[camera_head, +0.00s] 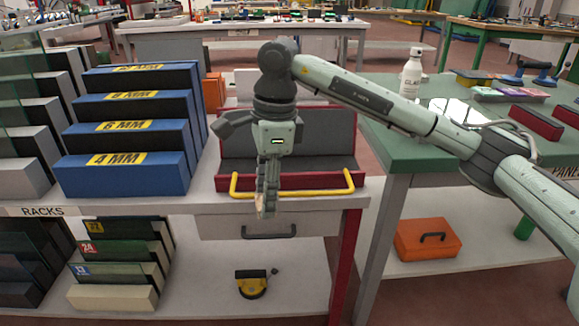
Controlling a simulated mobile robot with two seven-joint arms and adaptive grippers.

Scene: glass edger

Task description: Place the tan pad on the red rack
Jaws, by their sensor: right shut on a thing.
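My right gripper (266,208) points down in front of the red rack, its arm coming in from the right. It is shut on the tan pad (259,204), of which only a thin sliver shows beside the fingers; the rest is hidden. The red rack (221,183) stands on the bench, with dark grey panels inside and a yellow bar along its front. The gripper hides part of its middle. I cannot tell whether the pad touches the rack. My left gripper is not in view.
Blue stepped racks with yellow thickness labels (122,175) stand close on the left. A green table (430,150) with a white bottle (411,75) is on the right. A drawer (300,222) and shelf sit below; an orange case (427,238) lies at the lower right.

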